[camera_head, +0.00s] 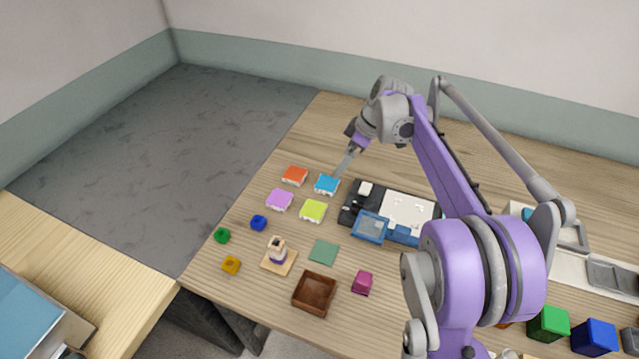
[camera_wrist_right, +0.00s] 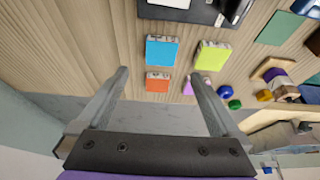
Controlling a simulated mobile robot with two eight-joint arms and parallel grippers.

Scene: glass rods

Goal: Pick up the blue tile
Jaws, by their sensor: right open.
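The blue tile (camera_head: 327,186) lies on the wooden table, between the orange tile (camera_head: 295,176) and a black-and-white case. In the right wrist view the blue tile (camera_wrist_right: 161,51) shows just past the line between my fingertips, with no finger touching it there. My right gripper (camera_head: 342,170) points down toward the blue tile in the head view. It is open and empty, with its two fingers (camera_wrist_right: 159,72) spread apart. The exact height of the fingertips over the tile is hard to tell. My left gripper is out of view.
A lime tile (camera_head: 313,211) and a purple tile (camera_head: 279,200) lie close by. The black-and-white case (camera_head: 405,212) with a blue clear box (camera_head: 369,228) is to the right. A brown tray (camera_head: 314,294) and small blocks are nearer. Bare table lies beyond the tiles.

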